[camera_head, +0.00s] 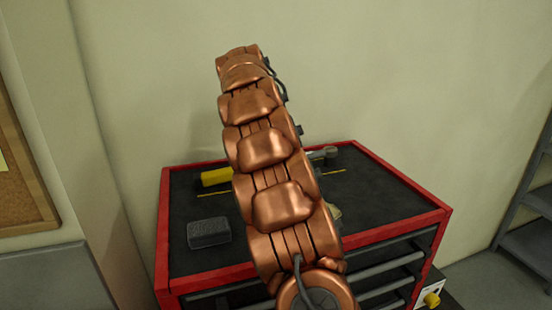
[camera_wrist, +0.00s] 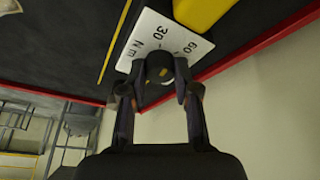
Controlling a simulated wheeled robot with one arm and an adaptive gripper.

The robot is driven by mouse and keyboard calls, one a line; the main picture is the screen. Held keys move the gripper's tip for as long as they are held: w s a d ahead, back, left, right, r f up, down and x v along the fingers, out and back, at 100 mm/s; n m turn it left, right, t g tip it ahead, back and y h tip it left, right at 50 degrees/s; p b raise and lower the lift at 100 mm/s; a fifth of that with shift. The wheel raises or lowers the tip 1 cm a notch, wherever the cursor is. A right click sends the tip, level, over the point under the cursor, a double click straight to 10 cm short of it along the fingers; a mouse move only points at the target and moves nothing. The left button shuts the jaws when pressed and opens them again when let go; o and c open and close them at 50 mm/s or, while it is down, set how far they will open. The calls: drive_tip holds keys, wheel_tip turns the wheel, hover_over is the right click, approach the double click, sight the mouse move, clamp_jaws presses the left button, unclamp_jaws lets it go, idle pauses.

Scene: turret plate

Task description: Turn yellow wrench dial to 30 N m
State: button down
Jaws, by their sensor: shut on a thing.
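The yellow wrench lies on the dark top of the red tool chest. Its yellow handle (camera_head: 216,176) shows left of my arm in the head view, and its metal head (camera_head: 325,152) shows to the right; my arm hides the middle. In the wrist view the yellow handle (camera_wrist: 203,10) is at the top. A white scale plate (camera_wrist: 160,36) there reads 30, 60 and N m. My gripper (camera_wrist: 159,80) is shut on the dark round dial (camera_wrist: 158,67) beside this plate. A small orange mark shows on the dial; which number it points to I cannot tell.
The red tool chest (camera_head: 400,224) stands against a plain wall. A dark grey block (camera_head: 208,233) lies on its top, front left. A thin yellow line runs across the mat. Grey shelves (camera_head: 528,215) stand at the right. The right part of the top is clear.

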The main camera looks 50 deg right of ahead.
drive_tip(key=n+b, duration=0.1)
drive_tip(key=n, duration=0.1)
drive_tip(key=n+t+b, duration=0.1)
drive_tip(key=n, duration=0.1)
drive_tip(key=shift+s+f+n+t, duration=0.1)
drive_tip(key=shift+n+t, duration=0.2)
drive_tip(key=shift+n, duration=0.1)
idle(0.4)
drive_tip(key=c, duration=0.9)
unclamp_jaws()
drive_tip(key=shift+o, duration=0.2)
drive_tip(key=shift+r, duration=0.25)
drive_tip(key=v, duration=0.6)
drive_tip(key=shift+r, duration=0.15)
drive_tip(key=shift+s+a+r, duration=0.15)
drive_tip(key=shift+r, duration=0.3)
